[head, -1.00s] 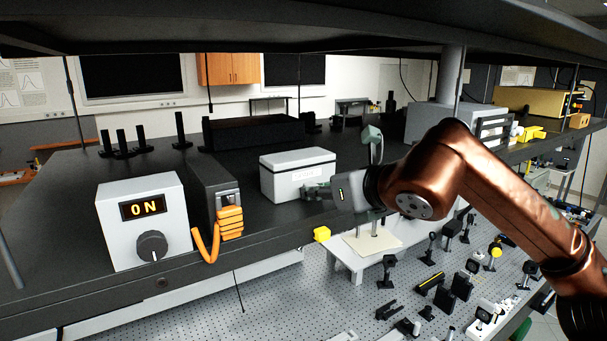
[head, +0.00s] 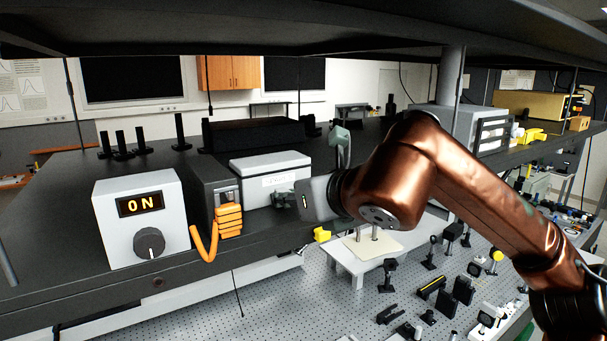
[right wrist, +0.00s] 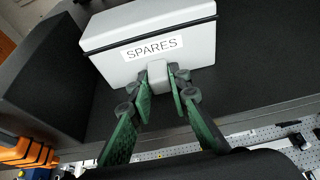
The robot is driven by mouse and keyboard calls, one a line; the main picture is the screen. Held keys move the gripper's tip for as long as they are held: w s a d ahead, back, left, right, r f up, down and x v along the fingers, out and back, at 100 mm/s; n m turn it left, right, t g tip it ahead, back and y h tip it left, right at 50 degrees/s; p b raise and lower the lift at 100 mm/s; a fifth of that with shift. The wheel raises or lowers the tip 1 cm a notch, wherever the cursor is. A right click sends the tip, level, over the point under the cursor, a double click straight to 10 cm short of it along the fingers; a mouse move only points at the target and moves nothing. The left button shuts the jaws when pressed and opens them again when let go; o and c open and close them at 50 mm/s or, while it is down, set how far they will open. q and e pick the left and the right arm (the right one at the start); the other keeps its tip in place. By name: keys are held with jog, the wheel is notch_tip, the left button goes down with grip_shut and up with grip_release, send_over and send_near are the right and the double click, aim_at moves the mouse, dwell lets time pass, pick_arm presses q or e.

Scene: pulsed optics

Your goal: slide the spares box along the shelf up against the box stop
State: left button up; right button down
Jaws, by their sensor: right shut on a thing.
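The spares box (head: 268,168) is a light grey lidded box on the dark shelf. Its SPARES label and front face show in the right wrist view (right wrist: 190,50). My right gripper (head: 284,200) is at its front, shut on the grey knob (right wrist: 169,76) with a green finger on each side. The dark block (head: 203,172) just left of the box appears to be the box stop; it also shows in the right wrist view (right wrist: 50,75). The box's left end is very close to it; I cannot tell whether they touch. My left gripper is not in view.
A long black case (head: 255,133) lies behind the box. Optics mounts stand on the perforated table (head: 300,300) below the shelf.

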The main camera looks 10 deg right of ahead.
aim_at(264, 202)
jog(key=shift+s+a, duration=0.35)
jog(key=shift+a, duration=0.55)
jog(key=shift+s+a+b, duration=0.25)
jog(key=shift+a+b, duration=0.3)
jog(key=shift+a, duration=0.15)
dwell(0.7)
dwell(0.5)
jog(key=c, duration=1.8)
grip_release()
jog(key=shift+o, duration=0.3)
jog(key=shift+d, duration=0.1)
jog(key=v, duration=1.2)
